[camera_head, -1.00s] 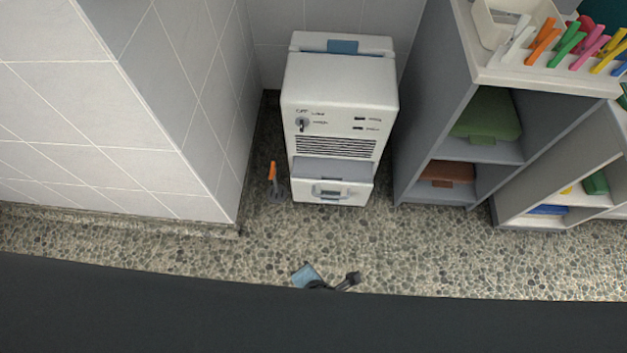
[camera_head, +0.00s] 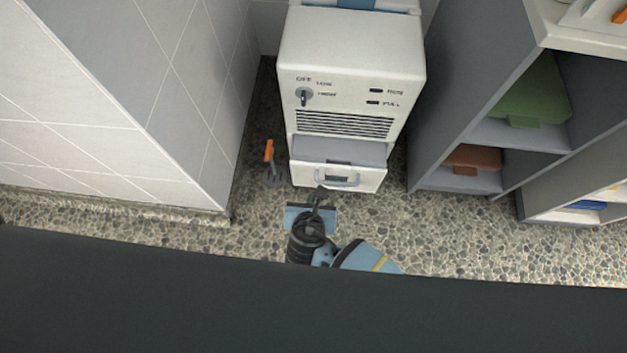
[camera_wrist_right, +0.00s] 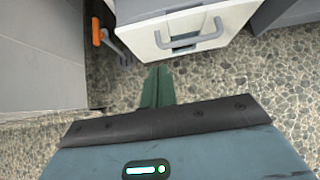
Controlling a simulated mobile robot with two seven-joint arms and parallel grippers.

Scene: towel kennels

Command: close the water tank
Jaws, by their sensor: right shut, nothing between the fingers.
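The water tank (camera_head: 305,173) is a white drawer with a grey handle at the bottom of the white dehumidifier (camera_head: 345,55). It stands out from the body, with its grey top showing. In the right wrist view the tank's front (camera_wrist_right: 232,25) fills the top middle. My right gripper (camera_head: 320,192) is shut and empty, low in front of the tank, just below its handle in the picture. Its fingers also show in the right wrist view (camera_wrist_right: 160,80), pointing at the tank's front; a small gap seems to remain. My left gripper is not in view.
A grey shelf unit (camera_head: 455,75) with a green folded item (camera_head: 530,95) stands close on the right. The pebbled floor (camera_head: 450,235) in front is clear.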

